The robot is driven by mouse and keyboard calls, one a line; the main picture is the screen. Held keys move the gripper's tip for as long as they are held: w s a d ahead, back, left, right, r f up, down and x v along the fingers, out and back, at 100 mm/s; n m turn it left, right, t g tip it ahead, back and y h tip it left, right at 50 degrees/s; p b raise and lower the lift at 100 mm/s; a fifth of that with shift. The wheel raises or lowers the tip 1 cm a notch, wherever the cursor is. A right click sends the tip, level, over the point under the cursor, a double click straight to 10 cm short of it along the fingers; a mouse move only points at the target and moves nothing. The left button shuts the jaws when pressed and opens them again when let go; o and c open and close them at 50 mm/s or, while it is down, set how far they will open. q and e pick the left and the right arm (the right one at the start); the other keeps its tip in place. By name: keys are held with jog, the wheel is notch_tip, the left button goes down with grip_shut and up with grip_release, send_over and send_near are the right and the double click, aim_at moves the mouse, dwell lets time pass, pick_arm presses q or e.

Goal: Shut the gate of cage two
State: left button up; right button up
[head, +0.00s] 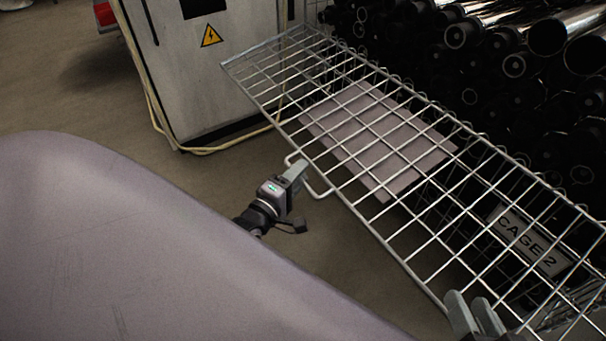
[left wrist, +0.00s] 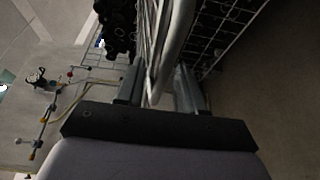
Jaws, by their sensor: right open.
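The gate of cage two (head: 345,160) is a wire mesh panel slanting across the head view. Floor shows through much of it. The CAGE 2 sign (head: 530,241) shows through the mesh at the lower right. The gate's bar handle (head: 318,190) sticks out on the near side. My right gripper (head: 474,312) is open and empty by the mesh at the lower right. I cannot see a latch.
Black pump tubes (head: 470,70) are stacked behind the mesh, at the upper right. A pale cabinet (head: 200,75) with a warning sign and a cable stands near the gate's far left end. A flat grey panel (head: 375,135) shows through the mesh. Floor is bare at left.

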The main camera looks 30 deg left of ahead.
pick_arm(q)
jog(key=shift+w, duration=0.85)
jog(key=shift+c, duration=0.3)
grip_shut()
jog(key=shift+f, duration=0.1)
